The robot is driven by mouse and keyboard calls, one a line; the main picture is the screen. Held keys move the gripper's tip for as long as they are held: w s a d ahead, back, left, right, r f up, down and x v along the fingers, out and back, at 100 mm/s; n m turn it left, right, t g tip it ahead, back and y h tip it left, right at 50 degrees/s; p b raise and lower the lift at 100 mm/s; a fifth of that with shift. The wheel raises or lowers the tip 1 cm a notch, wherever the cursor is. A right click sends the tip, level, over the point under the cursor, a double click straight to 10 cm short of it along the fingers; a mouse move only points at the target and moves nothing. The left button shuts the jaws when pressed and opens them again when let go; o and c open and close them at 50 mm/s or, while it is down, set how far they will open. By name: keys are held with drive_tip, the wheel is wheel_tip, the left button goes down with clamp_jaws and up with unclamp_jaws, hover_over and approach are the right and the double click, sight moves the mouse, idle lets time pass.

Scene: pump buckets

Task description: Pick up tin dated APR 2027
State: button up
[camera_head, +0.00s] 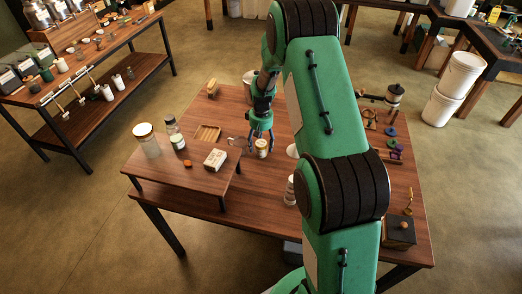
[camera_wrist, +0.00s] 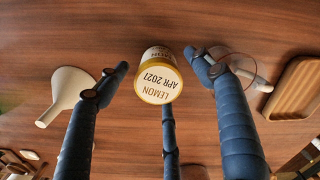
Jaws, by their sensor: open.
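The tin (camera_wrist: 159,76) labelled LEMON APR 2027 is in the middle of the wrist view, with a pale label and a yellow rim. The lettering appears upside down. My gripper (camera_wrist: 160,85) is open, with one finger left of the tin, one right of it and a third below it in the picture. No finger clearly touches the tin. In the head view the tin (camera_head: 261,147) stands on the wooden table just under my gripper (camera_head: 260,130).
A white funnel (camera_wrist: 66,92) lies left of the tin, and a magnifying glass (camera_wrist: 238,68) and a wooden tray (camera_wrist: 297,88) lie to the right. A low riser (camera_head: 190,175) holds jars and a small box (camera_head: 215,159). A white canister (camera_head: 290,190) stands nearer, beside my arm.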

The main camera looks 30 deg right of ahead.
drive_tip(key=shift+f+b, duration=0.4)
drive_tip(key=shift+f, duration=1.55)
drive_tip(key=c, duration=1.4)
drive_tip(key=shift+r, duration=0.2)
drive_tip(key=shift+r, duration=0.65)
wheel_tip(320, 180, up, 2)
drive_tip(key=shift+r+p, duration=0.1)
drive_tip(key=shift+p, duration=0.45)
drive_tip(key=s+a, duration=0.1)
drive_tip(key=s, duration=0.4)
drive_tip(key=s+a+p, duration=0.1)
drive_tip(key=s+a, duration=0.1)
drive_tip(key=s, duration=0.3)
drive_tip(key=s+a+r+p, duration=0.1)
drive_tip(key=s+a, duration=0.1)
drive_tip(key=s, duration=0.3)
drive_tip(key=shift+s+r, duration=0.1)
drive_tip(key=shift+s, duration=0.05)
